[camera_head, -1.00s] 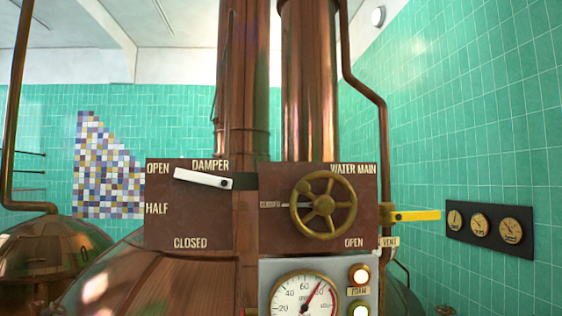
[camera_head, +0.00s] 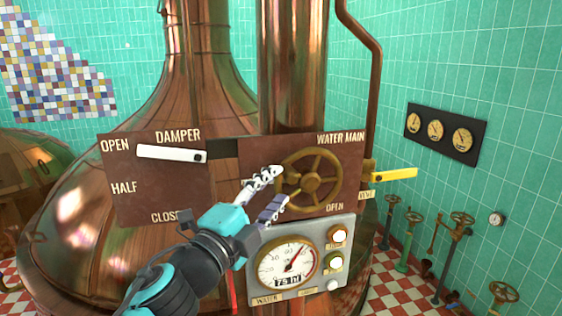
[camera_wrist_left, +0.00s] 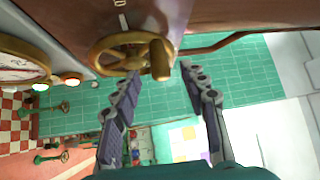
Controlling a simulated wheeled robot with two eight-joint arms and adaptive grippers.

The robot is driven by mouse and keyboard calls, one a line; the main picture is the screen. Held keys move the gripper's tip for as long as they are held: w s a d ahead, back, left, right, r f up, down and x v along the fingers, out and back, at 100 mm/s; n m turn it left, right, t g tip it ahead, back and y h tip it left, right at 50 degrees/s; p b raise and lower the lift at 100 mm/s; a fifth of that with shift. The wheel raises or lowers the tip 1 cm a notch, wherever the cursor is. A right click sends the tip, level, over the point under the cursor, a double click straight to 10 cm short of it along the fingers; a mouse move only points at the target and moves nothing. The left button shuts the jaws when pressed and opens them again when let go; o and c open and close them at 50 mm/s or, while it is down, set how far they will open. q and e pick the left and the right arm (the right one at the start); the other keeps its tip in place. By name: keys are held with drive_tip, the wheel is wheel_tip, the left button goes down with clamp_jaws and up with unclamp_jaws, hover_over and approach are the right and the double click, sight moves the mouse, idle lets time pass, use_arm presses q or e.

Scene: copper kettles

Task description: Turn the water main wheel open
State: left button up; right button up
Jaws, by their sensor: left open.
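The brass water main wheel (camera_head: 334,172) is spoked and mounted on a dark red plate (camera_head: 257,157) lettered WATER MAIN and OPEN. My left gripper (camera_head: 278,188) is at the wheel's left side, its two fingers apart and pointing toward the rim. In the left wrist view the wheel (camera_wrist_left: 104,46) is just beyond the fingertips. A brass knob (camera_wrist_left: 160,62) stands out from its rim, in line with the gap between the fingers of my left gripper (camera_wrist_left: 160,75). I cannot tell whether the fingers touch it. My right gripper is not in view.
A white damper lever (camera_head: 170,153) is to the left, near OPEN. A yellow vent lever (camera_head: 394,175) sticks out right of the wheel. A gauge panel (camera_head: 345,225) with lit lamps is below. Valve stands (camera_head: 410,235) are on the checkered floor at right.

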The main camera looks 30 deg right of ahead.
sight(288, 174)
use_arm(q)
drive_tip(key=p+x, duration=0.1)
drive_tip(key=x, duration=0.5)
drive_tip(key=shift+w+d, duration=0.15)
drive_tip(key=shift+w, duration=0.05)
drive_tip(key=shift+s, duration=0.1)
drive_tip(key=shift+f, duration=0.1)
clamp_jaws()
